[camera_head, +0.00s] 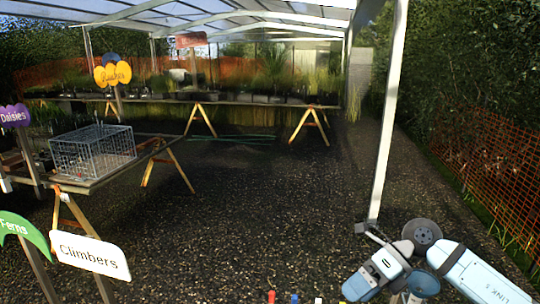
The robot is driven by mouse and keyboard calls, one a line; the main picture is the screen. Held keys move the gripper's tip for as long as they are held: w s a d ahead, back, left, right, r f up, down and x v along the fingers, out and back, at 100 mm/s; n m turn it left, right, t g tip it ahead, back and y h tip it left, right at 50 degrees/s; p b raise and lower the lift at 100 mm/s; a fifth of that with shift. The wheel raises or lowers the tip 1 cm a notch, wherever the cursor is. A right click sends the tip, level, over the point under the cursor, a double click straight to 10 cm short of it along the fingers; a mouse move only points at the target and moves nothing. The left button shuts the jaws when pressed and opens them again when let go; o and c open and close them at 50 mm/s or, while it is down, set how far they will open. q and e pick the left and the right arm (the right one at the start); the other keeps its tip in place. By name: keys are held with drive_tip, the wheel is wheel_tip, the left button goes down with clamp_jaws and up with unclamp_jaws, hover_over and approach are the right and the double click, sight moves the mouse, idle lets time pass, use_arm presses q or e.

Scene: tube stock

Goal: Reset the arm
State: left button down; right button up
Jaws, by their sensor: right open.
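My right arm comes in at the lower right, bent, with pale blue and white links. My right gripper (367,230) is at the arm's far end, near the foot of a white post. It is open, and I see nothing between its fingers. The gripper is small and dark here, so its finger detail is hard to make out. I cannot make out my left gripper in this view.
A wire basket (92,148) stands on a trestle table at the left. Signs reading Climbers (90,256) and Ferns (22,232) stand in front. The white post (387,110) rises beside my right gripper. Orange mesh (490,165) lines the right. The middle gravel is clear.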

drive_tip(key=s+a+r+m+t+y+p, duration=0.2)
drive_tip(key=s+a+m+y, duration=0.35)
drive_tip(key=a+y, duration=0.3)
drive_tip(key=s+d+f+m+t+h+p, duration=0.1)
drive_tip(key=s+d+f+m+t+h, duration=0.2)
drive_tip(key=s+f+m+h, duration=0.2)
drive_tip(key=s+d+f+m+t+h+p, duration=0.2)
drive_tip(key=f+m, duration=0.9)
drive_tip(key=m, duration=0.7)
drive_tip(key=s+d+f+m+t+h+p, duration=0.2)
drive_tip(key=s+d+f+m+t+h, duration=0.2)
drive_tip(key=s+f+m+h, duration=0.3)
drive_tip(key=s+m+t+h, duration=0.1)
drive_tip(key=s+m, duration=0.1)
drive_tip(key=m, duration=0.3)
drive_tip(key=shift+d+f+t, duration=0.15)
drive_tip(key=shift+f+t, duration=0.25)
drive_tip(key=shift+s, duration=0.1)
